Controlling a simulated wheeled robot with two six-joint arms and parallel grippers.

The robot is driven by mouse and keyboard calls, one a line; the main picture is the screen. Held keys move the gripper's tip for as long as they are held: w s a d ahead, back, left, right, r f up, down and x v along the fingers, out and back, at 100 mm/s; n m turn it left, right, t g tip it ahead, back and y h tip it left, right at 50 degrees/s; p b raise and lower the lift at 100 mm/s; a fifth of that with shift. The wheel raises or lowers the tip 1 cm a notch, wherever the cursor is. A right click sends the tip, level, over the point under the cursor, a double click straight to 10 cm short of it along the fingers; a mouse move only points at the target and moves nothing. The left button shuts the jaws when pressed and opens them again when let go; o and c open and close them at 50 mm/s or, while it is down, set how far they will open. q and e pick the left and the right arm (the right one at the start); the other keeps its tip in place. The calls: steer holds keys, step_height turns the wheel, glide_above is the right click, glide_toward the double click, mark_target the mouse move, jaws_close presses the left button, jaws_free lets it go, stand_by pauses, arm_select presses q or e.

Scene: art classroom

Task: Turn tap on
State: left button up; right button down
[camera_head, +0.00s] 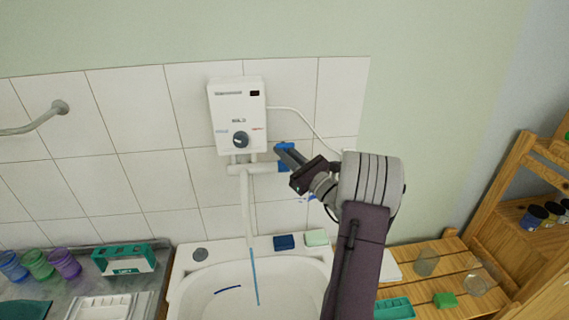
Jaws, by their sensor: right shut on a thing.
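The tap (258,169) is a white horizontal fitting under a white water heater (238,117) on the tiled wall. Its long white spout (247,210) hangs down over the white sink (205,280). My right gripper (284,158), with blue fingertips, is at the tap's right end and shut on the tap handle, which is mostly hidden by the fingers. A thin blue streak (255,277) runs down from the spout's end into the sink; I cannot tell for sure if it is water. My left gripper is not in view.
A blue sponge (284,242) and a pale green soap (316,237) lie on the sink's back rim. Colored cups (38,264) and a green-and-white box (124,258) stand at left. A wooden slatted shelf (440,262) with jars is at right.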

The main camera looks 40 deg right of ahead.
steer(key=c, duration=1.5)
jaws_free()
steer(key=a+b+v, duration=0.1)
steer(key=b+v, duration=0.2)
steer(key=v, duration=0.6)
steer(key=shift+d, duration=0.5)
